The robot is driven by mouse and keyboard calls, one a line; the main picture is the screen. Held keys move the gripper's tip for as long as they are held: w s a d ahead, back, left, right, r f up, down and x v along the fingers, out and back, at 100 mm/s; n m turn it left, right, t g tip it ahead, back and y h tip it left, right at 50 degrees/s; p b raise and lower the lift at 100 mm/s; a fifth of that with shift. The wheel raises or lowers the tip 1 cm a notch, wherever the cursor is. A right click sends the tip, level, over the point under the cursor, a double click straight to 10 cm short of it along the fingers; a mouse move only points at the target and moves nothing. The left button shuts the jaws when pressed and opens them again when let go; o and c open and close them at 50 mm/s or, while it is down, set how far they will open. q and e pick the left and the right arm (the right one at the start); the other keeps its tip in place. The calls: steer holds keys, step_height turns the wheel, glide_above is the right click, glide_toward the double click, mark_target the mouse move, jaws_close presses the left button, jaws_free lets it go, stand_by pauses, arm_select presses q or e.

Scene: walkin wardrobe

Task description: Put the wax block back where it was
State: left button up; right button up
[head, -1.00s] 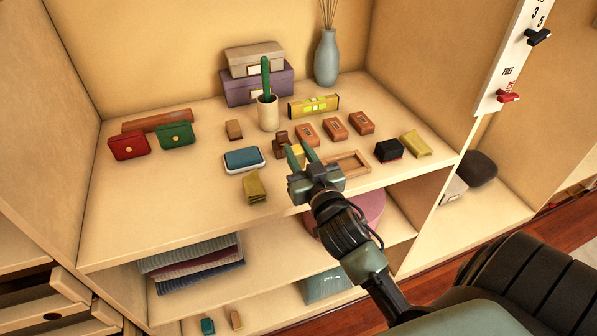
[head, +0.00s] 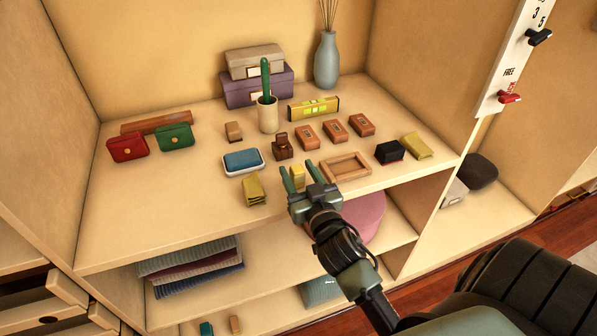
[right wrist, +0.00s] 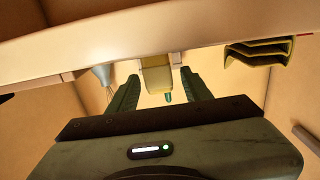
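The wax block appears to be the small yellow block (head: 297,174) near the front edge of the upper shelf, left of an empty wooden frame (head: 329,178). In the right wrist view the block (right wrist: 157,75) stands upright against the shelf, between the dark green fingers. My right gripper (head: 298,179) reaches in from the front, its fingers apart on either side of the block. A narrow gap shows beside it, so the gripper looks open around it. My left gripper is out of view.
A black box (head: 388,152) is at right. Bare shelf lies at front left.

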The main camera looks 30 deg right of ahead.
steer(key=shift+r, duration=0.25)
steer(key=b+v, duration=0.2)
steer(key=v, duration=1)
steer(key=s+a+f+n+g+y, duration=0.1)
steer(key=s+a+f+g, duration=0.15)
steer(key=f, duration=1.05)
steer(key=s+a+f+n+g+y, duration=0.1)
steer(key=a+f+g+y, duration=0.15)
steer(key=f, duration=0.95)
steer(key=s+a+f+n+g, duration=0.1)
steer(key=a+f+g, duration=0.2)
steer(key=f, duration=1)
steer(key=s+a+f+n+g, duration=0.1)
steer(key=s+f+g, duration=0.4)
steer(key=s+f, duration=1.05)
steer(key=s+d+f+g, duration=0.1)
steer(key=s+f, duration=0.2)
steer(key=s, duration=0.3)
steer(key=s+d+f+n+g, duration=0.1)
steer(key=s+d+f+g, duration=0.1)
steer(key=s, duration=0.4)
steer(key=shift+s+f+g, duration=0.2)
steer(key=shift+f+g, duration=0.1)
steer(key=shift+f, duration=0.35)
steer(key=shift+y, duration=0.25)
